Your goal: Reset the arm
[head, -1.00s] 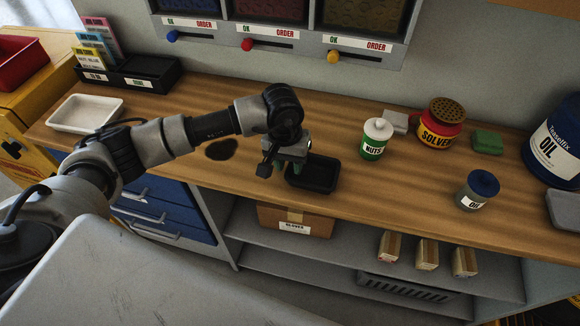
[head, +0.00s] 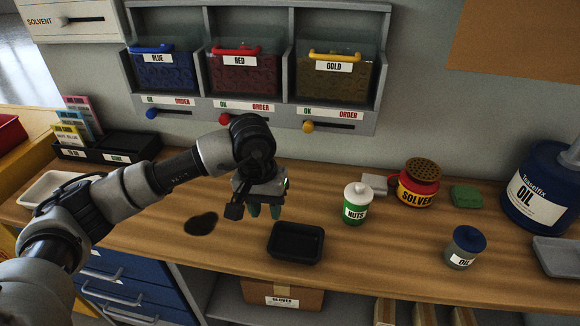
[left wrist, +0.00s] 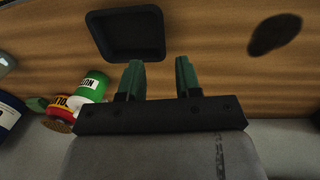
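My left arm reaches in from the left in the head view. Its left gripper (head: 264,211) points down above the wooden bench (head: 350,245), behind a small black tray (head: 296,243). In the left wrist view the two green fingers of the left gripper (left wrist: 159,80) stand apart with nothing between them, and the empty black tray (left wrist: 128,35) lies beyond them. My right gripper is in neither view.
A dark stain (head: 201,223) marks the bench. Blue, red and gold bins (head: 245,72) hang on the wall.

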